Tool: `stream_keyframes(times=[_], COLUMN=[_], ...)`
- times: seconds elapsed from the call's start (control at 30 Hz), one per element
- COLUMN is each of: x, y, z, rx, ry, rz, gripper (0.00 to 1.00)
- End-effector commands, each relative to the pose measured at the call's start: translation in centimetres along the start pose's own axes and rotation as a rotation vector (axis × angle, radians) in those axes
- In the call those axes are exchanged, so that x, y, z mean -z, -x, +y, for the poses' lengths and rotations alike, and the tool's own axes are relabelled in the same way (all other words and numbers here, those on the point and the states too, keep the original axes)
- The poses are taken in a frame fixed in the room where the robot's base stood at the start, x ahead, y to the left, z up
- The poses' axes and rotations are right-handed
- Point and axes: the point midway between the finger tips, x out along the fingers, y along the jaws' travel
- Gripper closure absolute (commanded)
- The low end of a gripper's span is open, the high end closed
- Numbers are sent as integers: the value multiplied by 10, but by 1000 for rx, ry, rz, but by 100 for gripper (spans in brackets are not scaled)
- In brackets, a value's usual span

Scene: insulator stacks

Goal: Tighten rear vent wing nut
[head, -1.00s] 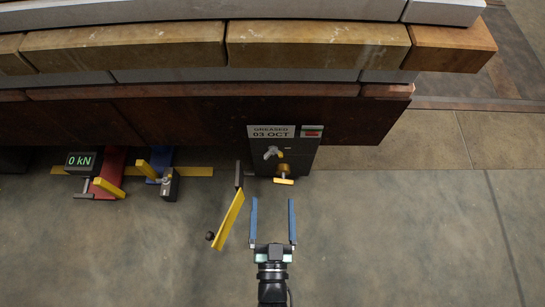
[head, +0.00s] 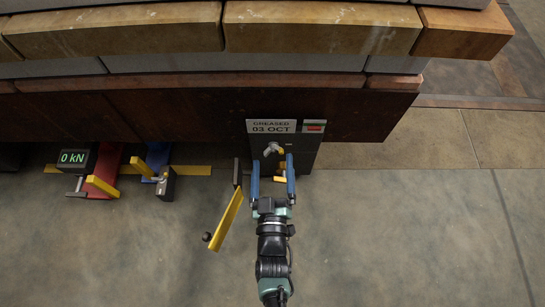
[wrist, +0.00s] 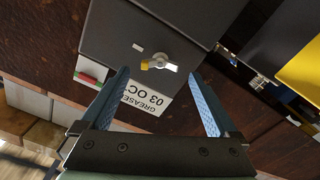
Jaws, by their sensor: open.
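A small wing nut (head: 272,148), silver with a yellow part, sits on the dark grey box (head: 303,155) under the "GREASED 03 OCT" label. The wing nut also shows in the wrist view (wrist: 160,64), on the box face beyond the fingertips and between them. My gripper (head: 272,160) is open and empty, its two blue fingers pointing at the box. It also shows in the wrist view (wrist: 158,74). In the head view the fingers flank a second yellow fitting (head: 281,179), lower on the box and partly hidden. I cannot tell whether the fingers touch anything.
A yellow flap (head: 226,218) with a dark knob stands out just left of my gripper. Further left are a "0 kN" display (head: 75,158), a red unit (head: 104,170) and a blue unit (head: 157,158). Stacked blocks (head: 320,28) overhang behind. The floor to the right is clear.

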Motion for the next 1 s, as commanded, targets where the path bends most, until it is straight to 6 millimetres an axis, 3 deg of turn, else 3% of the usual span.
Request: stream_keyframes(times=[0.2, 0.6, 1.0], x=[-2, 0, 0], y=[-28, -34, -34], z=[-1, 0, 0], rx=[0, 0, 0], ry=[0, 0, 0], rz=[2, 0, 0], gripper=[5, 7, 79])
